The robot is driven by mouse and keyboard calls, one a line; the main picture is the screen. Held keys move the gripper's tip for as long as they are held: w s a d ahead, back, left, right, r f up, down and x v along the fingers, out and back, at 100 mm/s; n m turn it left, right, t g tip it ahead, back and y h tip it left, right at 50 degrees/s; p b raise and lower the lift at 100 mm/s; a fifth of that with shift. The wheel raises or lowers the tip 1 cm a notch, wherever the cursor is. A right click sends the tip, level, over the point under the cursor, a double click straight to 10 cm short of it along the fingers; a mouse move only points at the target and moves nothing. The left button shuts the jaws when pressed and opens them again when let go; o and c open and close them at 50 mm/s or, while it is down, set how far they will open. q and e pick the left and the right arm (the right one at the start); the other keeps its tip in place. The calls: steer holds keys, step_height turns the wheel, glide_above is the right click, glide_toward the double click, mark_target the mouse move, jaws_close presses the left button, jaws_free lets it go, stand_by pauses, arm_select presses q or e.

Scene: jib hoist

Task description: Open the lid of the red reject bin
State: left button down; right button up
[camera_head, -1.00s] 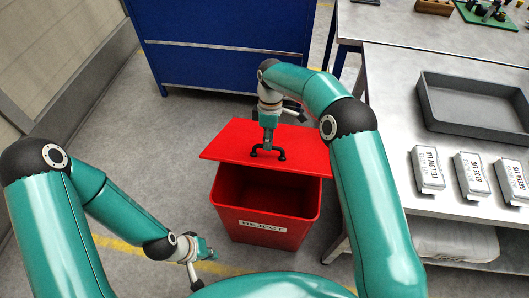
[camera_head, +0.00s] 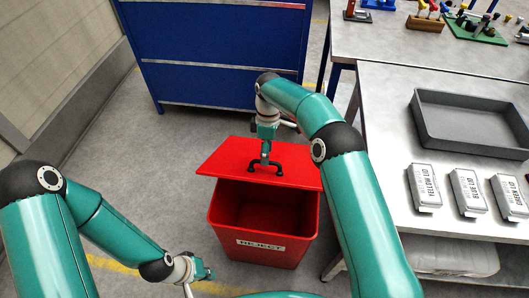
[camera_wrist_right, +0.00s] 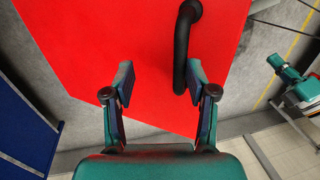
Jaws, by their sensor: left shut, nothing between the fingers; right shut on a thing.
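The red reject bin (camera_head: 262,252) stands on the floor in the middle of the head view, its dark inside showing at the front. Its flat red lid (camera_head: 230,158) is up off the front rim and lies over the back of the bin, tilted. My right gripper (camera_head: 266,155) is shut on the black lid handle (camera_head: 280,170). In the right wrist view the handle (camera_wrist_right: 183,50) shows by the fingers of my right gripper (camera_wrist_right: 160,85), over the red lid (camera_wrist_right: 90,60). My left gripper (camera_head: 207,272) is shut and empty, low in front and left of the bin.
A blue cabinet (camera_head: 215,60) stands behind the bin. A metal bench (camera_head: 385,190) on the right holds a grey tray (camera_head: 470,145) and several labelled lid packs (camera_head: 424,187). Another table with small parts lies further back. Floor left of the bin is clear.

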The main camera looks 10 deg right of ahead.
steer(key=shift+d+r, duration=0.1)
steer(key=shift+r, duration=0.05)
steer(key=shift+r, duration=0.1)
stand_by(0.5)
steer(key=v, duration=0.7)
stand_by(0.6)
